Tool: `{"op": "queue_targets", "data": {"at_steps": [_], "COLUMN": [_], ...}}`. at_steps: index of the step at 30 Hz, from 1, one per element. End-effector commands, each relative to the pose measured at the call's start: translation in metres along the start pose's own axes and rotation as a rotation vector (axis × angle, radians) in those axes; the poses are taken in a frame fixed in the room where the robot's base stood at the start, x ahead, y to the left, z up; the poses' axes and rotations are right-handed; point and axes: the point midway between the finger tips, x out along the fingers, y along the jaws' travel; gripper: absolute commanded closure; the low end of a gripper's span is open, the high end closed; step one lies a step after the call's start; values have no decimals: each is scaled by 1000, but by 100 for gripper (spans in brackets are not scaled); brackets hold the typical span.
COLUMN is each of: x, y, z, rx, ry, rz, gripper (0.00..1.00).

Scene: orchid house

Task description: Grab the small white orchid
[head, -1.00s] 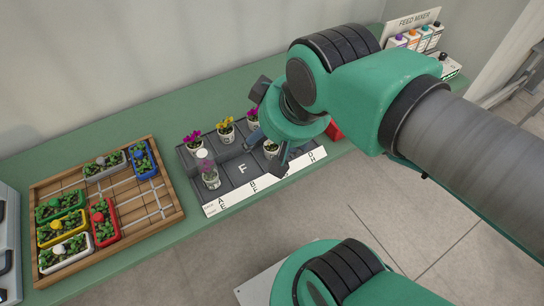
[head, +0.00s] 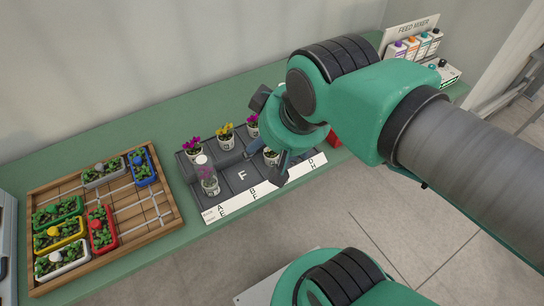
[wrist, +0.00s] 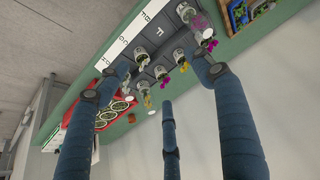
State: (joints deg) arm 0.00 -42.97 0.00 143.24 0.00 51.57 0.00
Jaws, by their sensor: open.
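My gripper (head: 268,145) is over the right part of the dark lettered tray (head: 241,177). In the wrist view its blue fingers are spread wide (wrist: 155,90), with nothing between them. A small pale pot (head: 271,157) shows just behind and beside the fingers. In the wrist view a pale pot (wrist: 142,56) stands on the tray's front row, apart from the fingers. Its bloom is too small to tell for sure as white. Orchids with magenta (head: 192,145) and yellow (head: 224,129) flowers stand at the tray's back.
A wooden crate (head: 170,222) with several coloured planters is further left. A feed mixer (head: 410,27) with bottles is at the back right. A red item (head: 333,138) lies right of the tray.

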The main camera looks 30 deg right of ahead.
Motion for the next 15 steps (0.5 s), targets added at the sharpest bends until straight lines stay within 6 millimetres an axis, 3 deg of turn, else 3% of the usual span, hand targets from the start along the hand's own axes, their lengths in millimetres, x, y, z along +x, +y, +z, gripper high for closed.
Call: {"op": "queue_targets", "data": {"at_steps": [15], "x": [7], "y": [4], "z": [-11], "rx": [17], "ry": [-25], "rz": [5], "gripper": [33]}}
